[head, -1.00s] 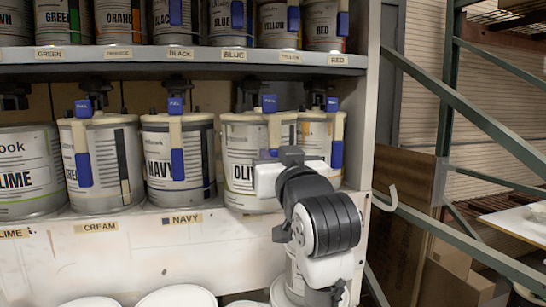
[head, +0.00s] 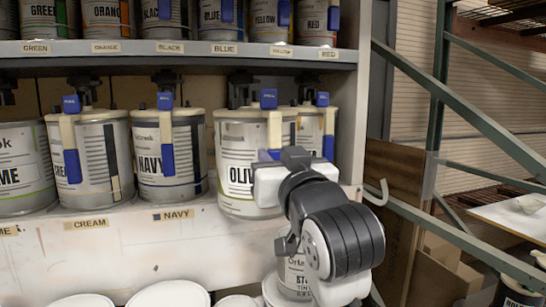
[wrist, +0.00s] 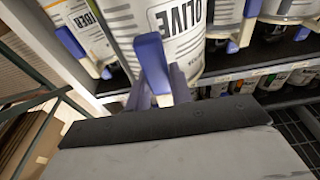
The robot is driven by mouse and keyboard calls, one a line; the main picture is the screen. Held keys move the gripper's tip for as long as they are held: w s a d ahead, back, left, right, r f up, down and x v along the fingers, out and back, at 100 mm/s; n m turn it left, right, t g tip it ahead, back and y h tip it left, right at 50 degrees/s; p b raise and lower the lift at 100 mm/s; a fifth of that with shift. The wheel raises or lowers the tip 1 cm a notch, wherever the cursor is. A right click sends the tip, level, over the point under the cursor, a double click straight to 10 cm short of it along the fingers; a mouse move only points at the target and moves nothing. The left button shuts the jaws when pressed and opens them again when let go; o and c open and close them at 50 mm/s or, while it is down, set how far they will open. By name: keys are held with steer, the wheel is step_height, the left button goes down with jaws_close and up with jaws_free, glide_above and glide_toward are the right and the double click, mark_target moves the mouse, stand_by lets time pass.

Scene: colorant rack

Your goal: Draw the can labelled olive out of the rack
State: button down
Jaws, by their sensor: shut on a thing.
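The olive can (head: 236,160) is a white can with a black OLIVE label on the lower shelf (head: 120,245), between the navy can (head: 165,150) and another can (head: 309,125) at the right end. Its base overhangs the shelf's front edge, and it looks upright. My gripper (head: 268,160) is at the can's front right, shut on its blue-tipped pull handle (wrist: 153,65); the fingertips are mostly hidden in the head view. In the wrist view, the olive can (wrist: 186,25) is close beyond my gripper (wrist: 165,88).
The can to the right, its label ending in BER (wrist: 92,28), is close beside the olive can. The rack's right post (head: 350,110) and a hook (head: 377,192) are near my arm. Several cans stand below, and green metal framing (head: 455,95) is at right.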

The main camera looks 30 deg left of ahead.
steer(key=r+v, duration=0.1)
steer(key=v, duration=0.6)
steer(key=shift+r+p, duration=0.25)
steer(key=shift+p, duration=0.2)
steer(key=shift+d, duration=0.1)
stand_by(0.3)
